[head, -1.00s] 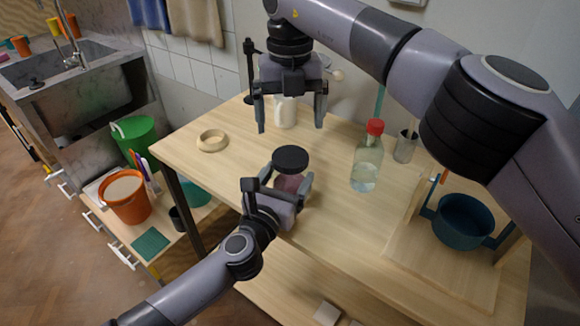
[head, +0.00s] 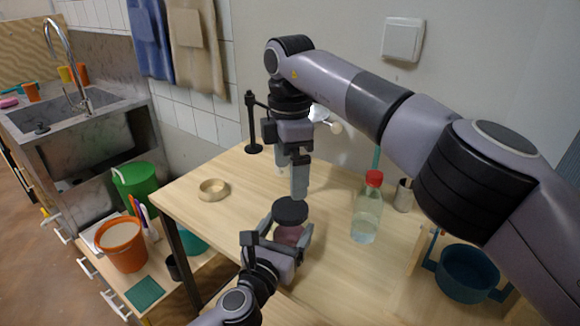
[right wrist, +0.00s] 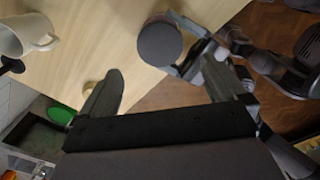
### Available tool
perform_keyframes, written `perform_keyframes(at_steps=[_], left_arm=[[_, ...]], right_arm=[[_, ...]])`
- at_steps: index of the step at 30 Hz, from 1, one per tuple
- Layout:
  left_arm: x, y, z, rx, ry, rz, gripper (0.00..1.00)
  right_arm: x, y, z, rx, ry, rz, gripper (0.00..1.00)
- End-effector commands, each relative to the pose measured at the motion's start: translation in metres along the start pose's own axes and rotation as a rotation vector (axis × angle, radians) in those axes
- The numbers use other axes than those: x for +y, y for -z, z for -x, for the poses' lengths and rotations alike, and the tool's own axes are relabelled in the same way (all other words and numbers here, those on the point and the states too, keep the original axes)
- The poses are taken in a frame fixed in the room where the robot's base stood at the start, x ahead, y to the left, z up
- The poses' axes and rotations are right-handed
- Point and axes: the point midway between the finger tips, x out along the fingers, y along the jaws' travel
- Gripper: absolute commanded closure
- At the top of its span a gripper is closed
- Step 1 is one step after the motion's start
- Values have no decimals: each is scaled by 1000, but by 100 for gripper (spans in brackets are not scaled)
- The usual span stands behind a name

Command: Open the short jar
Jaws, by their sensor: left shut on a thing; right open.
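The short jar (head: 288,236) stands on the wooden table near its front edge, with a black lid (head: 290,211) on top and a pinkish body. My left gripper (head: 291,243) is shut around the jar's body from the front, below the lid. My right gripper (head: 297,176) is open and empty, above and slightly behind the lid, fingers pointing down. In the right wrist view the lid (right wrist: 160,42) shows beyond and between the open fingers (right wrist: 165,90), apart from them. My left gripper partly hides the jar's body.
A clear bottle with a red cap (head: 367,210) stands right of the jar. A wooden ring (head: 213,189) lies at left. A blue pot (head: 466,274) is at far right. A white mug (right wrist: 27,36) shows in the right wrist view. The table between ring and jar is clear.

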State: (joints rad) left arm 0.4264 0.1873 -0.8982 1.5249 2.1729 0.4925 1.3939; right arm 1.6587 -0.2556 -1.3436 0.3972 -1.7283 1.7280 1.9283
Motion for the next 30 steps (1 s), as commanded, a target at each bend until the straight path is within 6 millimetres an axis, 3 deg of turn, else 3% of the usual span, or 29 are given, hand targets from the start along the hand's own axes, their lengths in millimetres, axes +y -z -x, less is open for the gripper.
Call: perform_keyframes(at_steps=[9,17,30], left_arm=[[0,1,0,1,0,1,100],[0,1,0,1,0,1,100],[0,1,0,1,0,1,100]], right_arm=[[0,0,0,1,2,-411,2],[0,0,-5,0,2,-528,2],[0,0,-66,0,4,-529,2]])
